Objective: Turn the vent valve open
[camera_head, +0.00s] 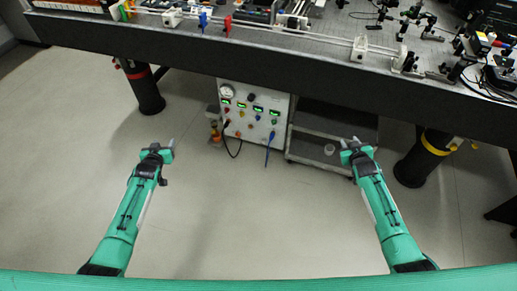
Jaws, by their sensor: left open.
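No part is clearly marked as the vent valve. A small blue handle-like part (203,20) and a red one (228,24) stand on the pipe line along the near edge of the bench. Which of them, if either, is the vent valve I cannot tell. My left gripper (164,143) is open and empty, in front of and below the bench, left of the control cabinet. My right gripper (349,141) looks open and empty, right of the cabinet. Both grippers are well apart from the blue and red parts.
The dark bench (300,66) spans the top of the view on dark legs. Below it stand a white control cabinet (250,115) with a gauge, lit displays and cables, and a grey shelf cart (318,150). The floor (250,215) between my arms is clear.

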